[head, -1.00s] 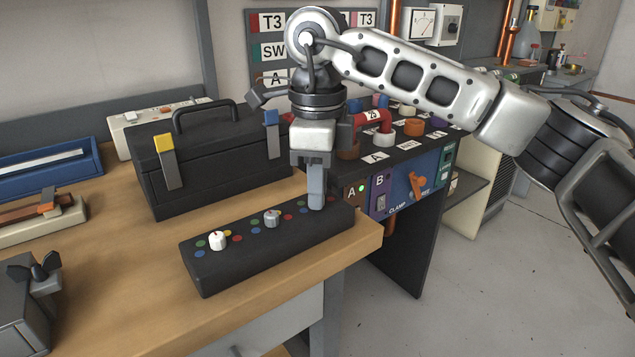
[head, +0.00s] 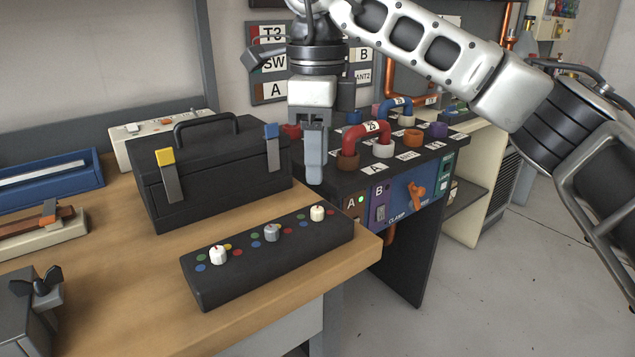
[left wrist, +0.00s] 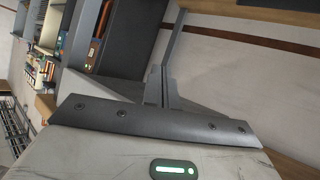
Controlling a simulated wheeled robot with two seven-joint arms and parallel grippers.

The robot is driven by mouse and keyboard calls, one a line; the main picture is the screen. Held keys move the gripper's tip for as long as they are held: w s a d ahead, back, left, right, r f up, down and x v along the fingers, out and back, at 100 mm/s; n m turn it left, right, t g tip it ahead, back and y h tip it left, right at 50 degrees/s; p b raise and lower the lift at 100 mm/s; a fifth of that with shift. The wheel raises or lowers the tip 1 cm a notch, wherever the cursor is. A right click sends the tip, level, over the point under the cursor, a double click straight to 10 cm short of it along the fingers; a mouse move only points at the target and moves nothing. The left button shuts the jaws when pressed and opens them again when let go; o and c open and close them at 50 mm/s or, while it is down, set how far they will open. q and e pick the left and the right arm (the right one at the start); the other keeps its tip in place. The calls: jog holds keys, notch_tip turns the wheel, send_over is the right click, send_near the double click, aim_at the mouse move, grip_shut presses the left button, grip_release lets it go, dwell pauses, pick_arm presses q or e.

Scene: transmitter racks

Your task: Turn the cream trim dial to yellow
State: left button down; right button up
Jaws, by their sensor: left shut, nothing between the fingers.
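The cream trim dial (head: 317,213) stands at the right end of a black dial box (head: 232,286) on the wooden bench. Small coloured dots surround it; which one its pointer faces is too small to tell. A grey dial (head: 272,232) and a white dial (head: 218,255) sit to its left on the same box. My right gripper (head: 315,182) hangs fingers down just above and behind the cream dial, apart from it. Its fingers overlap in this view, so their opening does not show. My left gripper (left wrist: 157,88) is shut and empty in the left wrist view, away from the dials.
A black toolbox (head: 215,175) stands behind the dial box. A black panel table (head: 400,262) with a red cable handle (head: 352,136) and several coloured sockets is to the right. Blue and cream trays lie at left.

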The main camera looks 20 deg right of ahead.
pick_arm(q)
jog(key=shift+w+a+r+p, duration=0.15)
jog(key=shift+r+p, duration=0.4)
jog(key=shift+p, duration=0.8)
pick_arm(e)
notch_tip(320, 180, up, 9)
